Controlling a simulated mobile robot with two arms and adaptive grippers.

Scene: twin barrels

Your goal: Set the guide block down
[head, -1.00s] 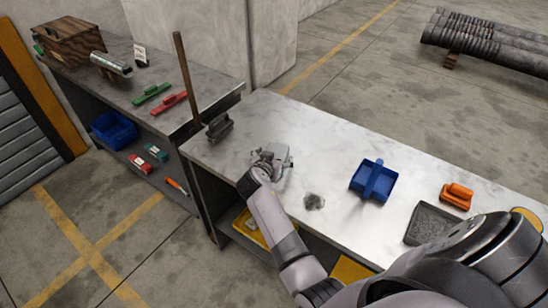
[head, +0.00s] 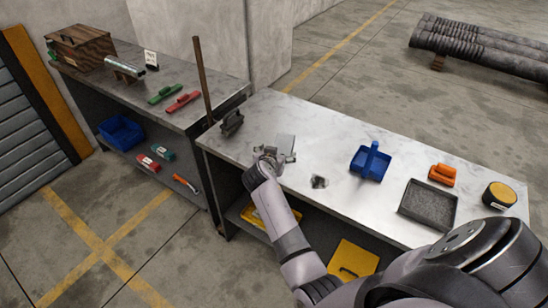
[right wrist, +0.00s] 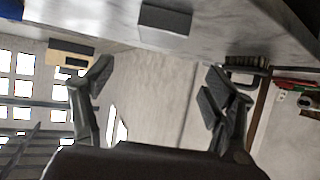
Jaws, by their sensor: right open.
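My left gripper is in neither view.
On the bench are a brush (head: 232,122), a small dark item (head: 319,182), a blue scoop-like tray (head: 370,161), an orange tool (head: 442,174), a dark grey tray (head: 428,205) and a yellow-topped round thing (head: 499,195). A wooden pole (head: 203,80) stands at the left end.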

